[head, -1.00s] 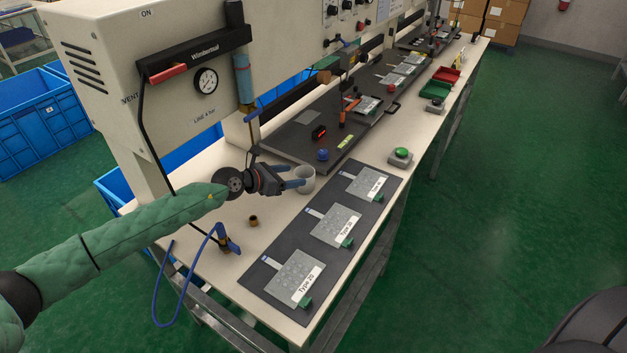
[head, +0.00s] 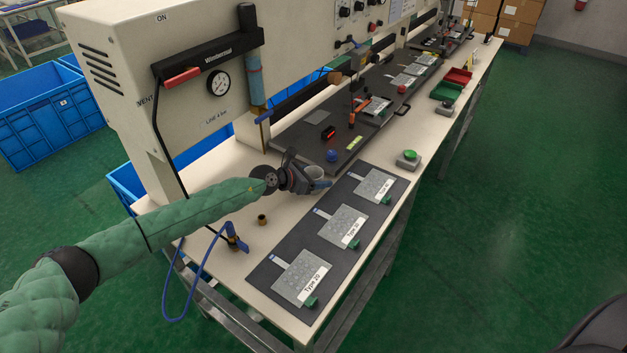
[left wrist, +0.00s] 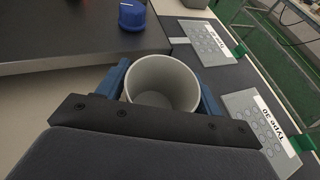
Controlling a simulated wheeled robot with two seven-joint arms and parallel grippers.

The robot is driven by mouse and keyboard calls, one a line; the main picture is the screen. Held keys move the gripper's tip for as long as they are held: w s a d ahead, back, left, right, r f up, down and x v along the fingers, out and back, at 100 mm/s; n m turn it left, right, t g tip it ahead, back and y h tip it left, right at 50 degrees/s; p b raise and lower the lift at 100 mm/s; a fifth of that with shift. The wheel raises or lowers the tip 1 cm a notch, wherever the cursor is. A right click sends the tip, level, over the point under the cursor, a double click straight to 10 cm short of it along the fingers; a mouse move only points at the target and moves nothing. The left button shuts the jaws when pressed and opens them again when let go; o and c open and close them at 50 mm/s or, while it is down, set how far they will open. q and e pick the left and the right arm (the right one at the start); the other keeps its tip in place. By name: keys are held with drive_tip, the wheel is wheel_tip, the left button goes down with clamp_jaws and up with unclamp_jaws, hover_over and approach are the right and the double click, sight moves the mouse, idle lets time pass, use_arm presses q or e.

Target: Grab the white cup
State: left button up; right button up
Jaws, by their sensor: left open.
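The white cup (head: 313,173) stands upright on the pale bench top, mostly behind my left gripper in the head view. In the left wrist view the cup (left wrist: 162,84) is empty and its mouth faces up. My left gripper (head: 318,184) is open around it. One blue finger shows on each side of the cup in the left wrist view (left wrist: 162,90). I cannot tell whether the fingers touch its wall. My right gripper is not in view.
A dark mat (head: 325,250) with several keypad films lies in front of the cup. A dark raised plate with a blue knob (head: 332,156) is just behind it. A small brass part (head: 262,220) and a blue hose tool (head: 236,241) lie to the left.

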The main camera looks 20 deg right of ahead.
use_arm(q)
drive_tip(key=shift+d, duration=0.1)
drive_tip(key=shift+c, duration=0.5)
drive_tip(key=c, duration=0.7)
drive_tip(key=shift+o, duration=0.2)
